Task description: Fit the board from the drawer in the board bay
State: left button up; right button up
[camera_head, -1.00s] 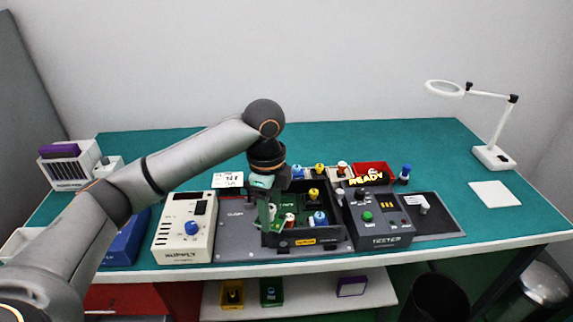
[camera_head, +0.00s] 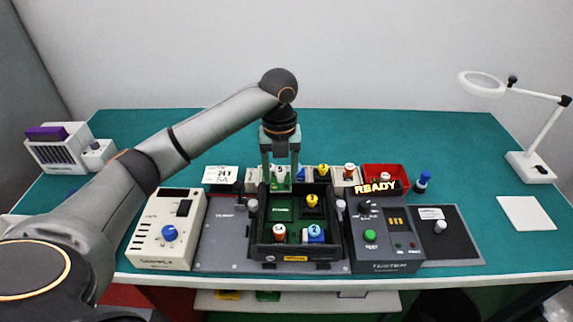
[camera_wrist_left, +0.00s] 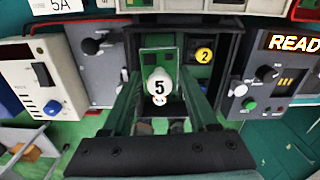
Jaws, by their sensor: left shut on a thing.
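A black open case (camera_head: 299,258) stands on the grey plate, its name plate at the front. A green board area (camera_head: 281,213) shows inside its left part. A yellow knob marked 2 (camera_head: 312,201), a red-and-white knob (camera_head: 279,234) and a blue-and-white one (camera_head: 315,235) are in the case. My left gripper (camera_head: 280,182) points down over the case's back left corner. It is shut on a white round-topped piece marked 5 (camera_wrist_left: 158,84), which shows between the green fingers in the left wrist view. What lies below this piece is mostly hidden. My right gripper is not in view.
A beige supply unit (camera_head: 168,230) stands left of the case. A dark tester (camera_head: 386,240) with a READY sign stands right. Knobs and a red bin (camera_head: 398,172) line the back. A magnifier lamp (camera_head: 532,165) is far right. The back of the green table is clear.

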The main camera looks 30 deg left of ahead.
aim_at(281, 212)
pick_arm(q)
jog(key=shift+s+f, duration=0.2)
jog(key=shift+f, duration=4.1)
jog(key=shift+w+f, duration=0.1)
jog(key=shift+f, duration=0.25)
jog(key=shift+d+f, duration=0.1)
jog(key=shift+f, duration=0.1)
